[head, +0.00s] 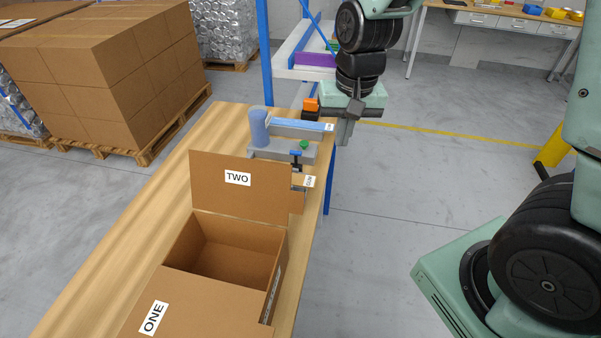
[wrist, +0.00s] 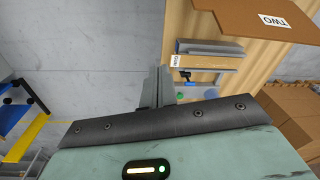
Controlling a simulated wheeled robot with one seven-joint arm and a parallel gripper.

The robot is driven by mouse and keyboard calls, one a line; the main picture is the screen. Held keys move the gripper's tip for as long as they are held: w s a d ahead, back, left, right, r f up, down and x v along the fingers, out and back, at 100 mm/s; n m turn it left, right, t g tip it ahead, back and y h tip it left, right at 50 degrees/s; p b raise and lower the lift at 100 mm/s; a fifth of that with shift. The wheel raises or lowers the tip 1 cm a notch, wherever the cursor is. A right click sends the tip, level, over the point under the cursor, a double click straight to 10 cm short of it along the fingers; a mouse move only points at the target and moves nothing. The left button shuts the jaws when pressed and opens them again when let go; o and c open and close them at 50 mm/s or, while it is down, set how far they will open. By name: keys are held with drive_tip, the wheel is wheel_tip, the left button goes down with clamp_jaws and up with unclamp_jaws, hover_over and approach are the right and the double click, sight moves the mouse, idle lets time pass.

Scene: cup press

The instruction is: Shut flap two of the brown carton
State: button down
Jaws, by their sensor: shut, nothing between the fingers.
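The brown carton (head: 278,262) stands on the wooden table, and its inside shows. Flap two (head: 245,203), labelled TWO, stands up at the carton's far edge. It also shows in the wrist view (wrist: 240,18), at the upper right. Flap one (head: 190,302), labelled ONE, lies about flat at the near side; its near end is cut off by the picture. My gripper (head: 345,133) is shut and empty, beyond flap two and to its right, off the table's right edge.
A grey and blue press (head: 285,150) with a blue post stands on the table (head: 215,130) behind flap two, close to my gripper. A small labelled tan strip (head: 309,183) shows beside flap two. Stacked cartons (head: 120,80) stand on a pallet at left.

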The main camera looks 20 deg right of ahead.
drive_tip(key=w+a+f+m+g, duration=0.1)
drive_tip(key=w+a+f+m, duration=0.25)
drive_tip(key=a, duration=0.25)
wheel_tip(320, 180, down, 8)
drive_tip(key=s+a+p, duration=0.2)
drive_tip(key=s+p, duration=0.1)
drive_tip(key=p, duration=0.1)
drive_tip(key=shift+a+p, duration=0.3)
drive_tip(key=shift+a+r, duration=0.1)
drive_tip(key=shift+r, duration=0.1)
